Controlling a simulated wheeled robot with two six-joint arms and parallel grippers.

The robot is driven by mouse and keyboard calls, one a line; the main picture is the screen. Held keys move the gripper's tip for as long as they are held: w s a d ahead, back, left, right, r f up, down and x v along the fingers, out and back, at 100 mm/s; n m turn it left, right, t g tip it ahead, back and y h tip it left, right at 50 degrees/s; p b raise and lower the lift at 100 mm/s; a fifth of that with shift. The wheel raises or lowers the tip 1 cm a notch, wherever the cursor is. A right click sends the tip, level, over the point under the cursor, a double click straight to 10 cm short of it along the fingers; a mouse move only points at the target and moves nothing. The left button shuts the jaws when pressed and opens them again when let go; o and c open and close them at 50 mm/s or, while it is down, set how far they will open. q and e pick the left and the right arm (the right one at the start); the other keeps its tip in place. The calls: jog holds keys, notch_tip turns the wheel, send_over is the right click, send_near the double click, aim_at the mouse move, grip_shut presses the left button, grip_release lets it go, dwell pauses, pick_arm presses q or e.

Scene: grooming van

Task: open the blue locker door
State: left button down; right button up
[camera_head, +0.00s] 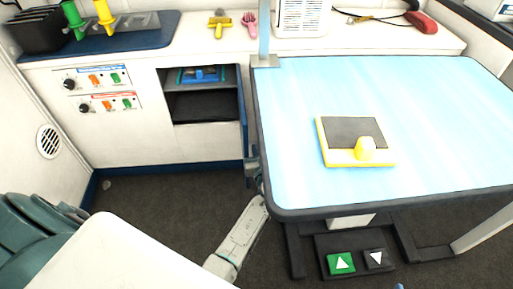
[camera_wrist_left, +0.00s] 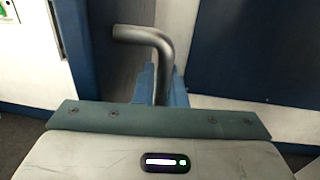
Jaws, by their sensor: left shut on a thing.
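The blue locker door (camera_head: 244,112) stands swung out from the counter front, seen nearly edge-on as a narrow blue strip. The open locker (camera_head: 207,105) shows a dark interior with a shelf and a blue item on it. In the left wrist view, the bent grey metal handle (camera_wrist_left: 150,38) stands out beside the blue door panel (camera_wrist_left: 72,40). My left gripper (camera_wrist_left: 164,82) is shut on the handle's upright part. In the head view my left gripper (camera_head: 251,170) is low beside the table's left edge, partly hidden. My right gripper is not in view.
The blue-topped table (camera_head: 430,110) is close to the right of the door and my left gripper. It bears a yellow-and-grey block (camera_head: 340,157). A foot pedal (camera_head: 341,263) lies below. Dark floor (camera_head: 160,195) is clear before the counter.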

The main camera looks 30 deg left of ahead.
pick_arm(q)
jog(key=c, duration=1.8)
grip_release()
jog(key=shift+r, duration=0.1)
jog(key=shift+o, duration=0.2)
jog(key=v, duration=0.7)
jog(key=shift+s+d, duration=0.2)
jog(key=shift+s, duration=0.1)
